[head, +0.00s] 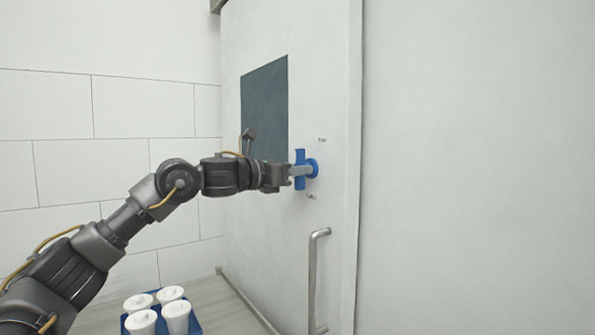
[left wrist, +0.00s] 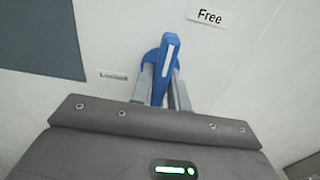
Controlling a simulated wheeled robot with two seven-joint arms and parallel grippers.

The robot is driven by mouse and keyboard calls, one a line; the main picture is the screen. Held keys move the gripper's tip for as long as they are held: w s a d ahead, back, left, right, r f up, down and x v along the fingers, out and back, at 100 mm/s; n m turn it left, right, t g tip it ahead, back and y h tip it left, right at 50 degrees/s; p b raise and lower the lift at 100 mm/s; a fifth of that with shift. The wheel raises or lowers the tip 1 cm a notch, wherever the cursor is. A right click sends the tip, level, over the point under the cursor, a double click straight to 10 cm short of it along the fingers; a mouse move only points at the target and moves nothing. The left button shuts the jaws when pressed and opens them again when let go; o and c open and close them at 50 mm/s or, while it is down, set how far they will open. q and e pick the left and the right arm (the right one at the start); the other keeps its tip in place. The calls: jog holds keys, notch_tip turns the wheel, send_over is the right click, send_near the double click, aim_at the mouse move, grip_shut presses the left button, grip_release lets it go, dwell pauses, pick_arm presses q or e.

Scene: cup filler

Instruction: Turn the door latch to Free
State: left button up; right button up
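The blue door latch (head: 299,156) is on the pale door (head: 262,30), with its handle standing about upright in the head view. In the left wrist view the latch handle (left wrist: 168,58) carries a white stripe and leans slightly right at its top. A "Free" label (left wrist: 209,17) is above and right of it, and a smaller, blurred label (left wrist: 112,75) is to its left. My left gripper (head: 300,171) is at the latch, its fingers on both sides of the handle, close against it. My right gripper is not in view.
A vertical metal door handle (head: 313,275) is below the latch. A dark window panel (head: 264,105) is left of it. A blue tray (head: 193,322) with several white lidded cups is at the lower left. A plain wall (head: 475,160) fills the right.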

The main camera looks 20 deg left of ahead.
pick_arm(q)
jog(key=o, duration=0.4)
jog(key=shift+c, duration=0.2)
